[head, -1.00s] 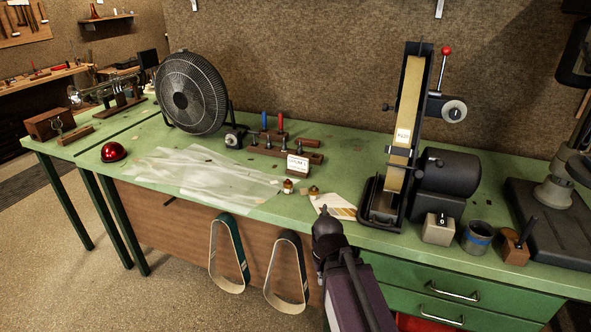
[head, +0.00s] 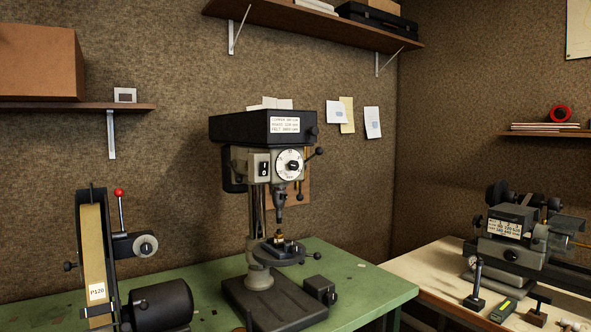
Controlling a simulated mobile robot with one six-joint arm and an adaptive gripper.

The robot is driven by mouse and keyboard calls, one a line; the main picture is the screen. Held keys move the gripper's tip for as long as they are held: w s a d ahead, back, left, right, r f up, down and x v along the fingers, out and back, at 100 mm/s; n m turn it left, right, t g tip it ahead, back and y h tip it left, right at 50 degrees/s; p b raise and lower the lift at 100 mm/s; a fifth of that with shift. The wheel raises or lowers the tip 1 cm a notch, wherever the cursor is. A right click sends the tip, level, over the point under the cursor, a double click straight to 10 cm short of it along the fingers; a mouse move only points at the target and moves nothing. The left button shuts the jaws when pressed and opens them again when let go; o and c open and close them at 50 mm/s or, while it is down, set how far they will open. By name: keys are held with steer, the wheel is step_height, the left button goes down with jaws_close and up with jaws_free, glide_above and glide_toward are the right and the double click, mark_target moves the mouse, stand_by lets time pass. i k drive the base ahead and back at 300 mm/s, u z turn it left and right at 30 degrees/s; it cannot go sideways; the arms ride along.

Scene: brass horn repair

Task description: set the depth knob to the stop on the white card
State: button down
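A drill press (head: 258,200) stands on the green bench. A round white dial with a dark centre, probably the depth knob (head: 289,163), is on its front; its marks are too small to read. A white card (head: 285,124) with several printed lines is fixed to the dark head above the dial; I can make out words like copper, brass and felt, but not the numbers surely. My gripper is not in view.
A black rocker switch (head: 264,167) is left of the dial, and a ball-ended lever (head: 318,152) sticks out at right. A belt sander (head: 95,250) stands to the left. A lathe-like machine (head: 510,235) stands on the pale bench at right. Papers (head: 373,122) hang on the wall.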

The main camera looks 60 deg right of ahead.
mark_target(294, 165)
steer(key=z, duration=4.55)
steer(key=i, duration=0.1)
steer(key=u, duration=2.75)
steer(key=k, duration=0.45)
steer(key=z, duration=0.1)
steer(key=i, duration=0.5)
steer(key=z, duration=0.05)
